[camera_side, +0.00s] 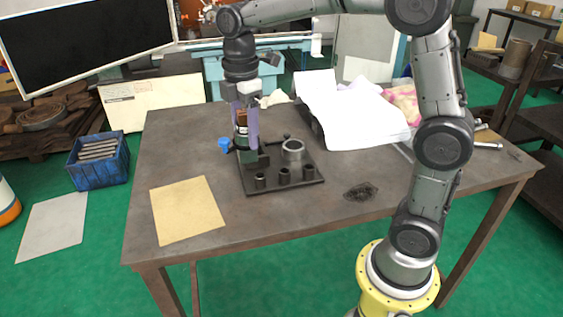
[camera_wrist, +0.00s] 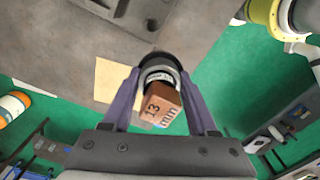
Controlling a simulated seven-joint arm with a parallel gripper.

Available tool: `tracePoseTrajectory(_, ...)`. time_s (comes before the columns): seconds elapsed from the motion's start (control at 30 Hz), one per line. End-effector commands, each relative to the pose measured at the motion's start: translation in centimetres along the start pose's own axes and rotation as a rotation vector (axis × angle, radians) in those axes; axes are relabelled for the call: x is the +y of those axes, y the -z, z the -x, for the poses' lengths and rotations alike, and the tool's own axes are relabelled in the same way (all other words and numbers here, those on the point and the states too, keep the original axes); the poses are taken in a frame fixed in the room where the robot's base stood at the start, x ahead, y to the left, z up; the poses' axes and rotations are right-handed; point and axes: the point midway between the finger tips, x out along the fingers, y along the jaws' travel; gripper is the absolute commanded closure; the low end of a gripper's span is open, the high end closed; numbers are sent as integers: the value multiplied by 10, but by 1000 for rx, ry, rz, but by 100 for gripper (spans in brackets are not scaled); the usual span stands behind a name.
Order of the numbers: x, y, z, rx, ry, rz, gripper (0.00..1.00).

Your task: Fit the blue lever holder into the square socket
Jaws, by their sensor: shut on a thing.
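My gripper (camera_side: 245,138) points straight down over the left rear of a dark fixture plate (camera_side: 272,187). Its two purple fingers are shut on the lever holder (camera_side: 241,127), which stands upright. The holder shows a brown block on top; in the wrist view this block (camera_wrist: 161,104) reads "13 mm", with a dark round body behind it between the fingers (camera_wrist: 160,78). A blue knob (camera_side: 224,144) sticks out left at the holder's foot. A dark block (camera_side: 257,161) is beside the foot. The square socket is hidden or too small to make out; I cannot tell whether the foot is in it.
A wide grey ring (camera_side: 292,150) and several short dark cylinders (camera_side: 284,176) stand on the plate. A tan sheet (camera_side: 187,209) lies at front left, and a dark patch (camera_side: 361,192) at right. White paper (camera_side: 350,115) lies behind. The table's front middle is clear.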

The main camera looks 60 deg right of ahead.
Motion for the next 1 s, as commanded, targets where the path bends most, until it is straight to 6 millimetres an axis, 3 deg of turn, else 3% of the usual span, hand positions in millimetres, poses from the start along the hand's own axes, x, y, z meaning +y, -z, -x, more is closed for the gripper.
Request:
tracePoseTrajectory(0.37, 5, 2, 7, 6, -17, 59, 100)
tracePoseTrajectory(0.57, 30, -5, 11, 9, -33, 103, 100)
tracePoseTrajectory(0.73, 62, -23, 7, 8, -39, 106, 100)
tracePoseTrajectory(1.0, 108, -72, -10, 3, -28, 41, 100)
